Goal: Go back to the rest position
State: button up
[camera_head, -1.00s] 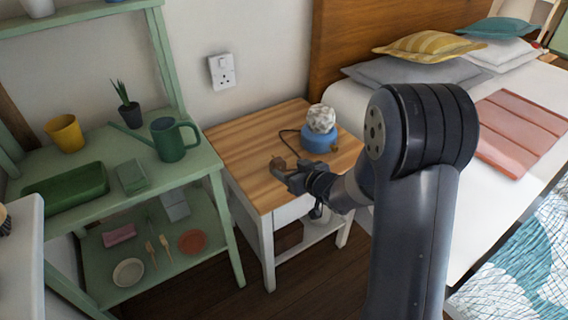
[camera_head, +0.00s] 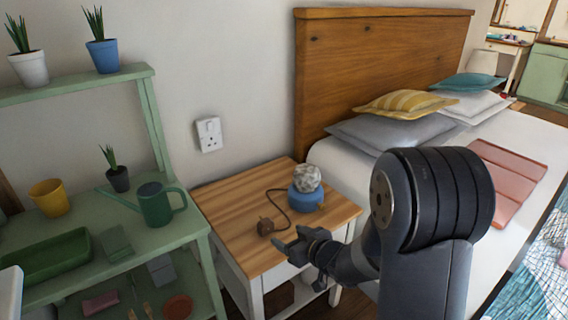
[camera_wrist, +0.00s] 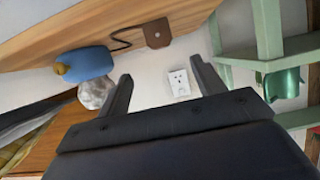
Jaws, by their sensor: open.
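My gripper (camera_head: 284,247) is open and empty at the front edge of the wooden bedside table (camera_head: 235,205). Its two spread fingers also show in the wrist view (camera_wrist: 160,75), with nothing between them.
A green shelf (camera_head: 150,238) on the left holds a green watering can (camera_head: 156,205), a yellow pot (camera_head: 49,198) and plants. A white wall socket (camera_head: 209,134) is above the table. The bed (camera_head: 340,180) with pillows is on the right, behind my arm.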

aim_at(268, 226)
jog(key=b+x, duration=0.1)
jog(key=x, duration=0.6)
jog(key=b+x, duration=0.1)
jog(key=x, duration=0.3)
jog(key=shift+s+f+b, duration=0.15)
jog(key=shift+f+b, duration=0.15)
jog(key=shift+f, duration=0.3)
jog(key=shift+r, duration=0.55)
jog(key=shift+f, duration=0.1)
